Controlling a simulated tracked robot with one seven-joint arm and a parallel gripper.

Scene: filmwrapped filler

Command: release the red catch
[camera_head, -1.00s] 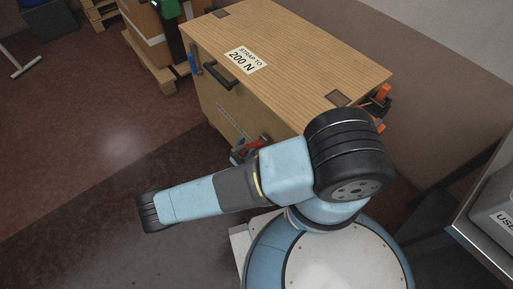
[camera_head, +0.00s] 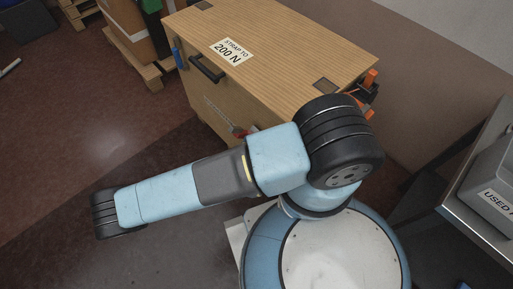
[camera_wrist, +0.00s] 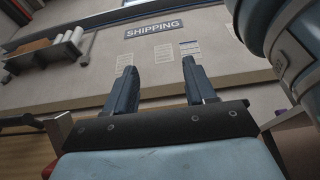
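A wooden crate (camera_head: 290,50) with a lid and a black handle (camera_head: 207,69) stands behind my arm in the head view. A small red part (camera_head: 239,131), which looks like the red catch, shows on the crate's front just above my arm. My arm hides what lies below and beside it. My gripper (camera_wrist: 160,64) shows only in the wrist view. Its two dark fingers are wide apart with nothing between them. It faces a wall with a SHIPPING sign (camera_wrist: 154,29), and the crate is not in that view.
A blue part (camera_head: 178,59) sits at the crate's left corner, and orange parts (camera_head: 371,78) are at its right end. A grey bin (camera_head: 492,190) stands on a bench at right. Wrapped boxes on a pallet (camera_head: 133,62) stand behind left.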

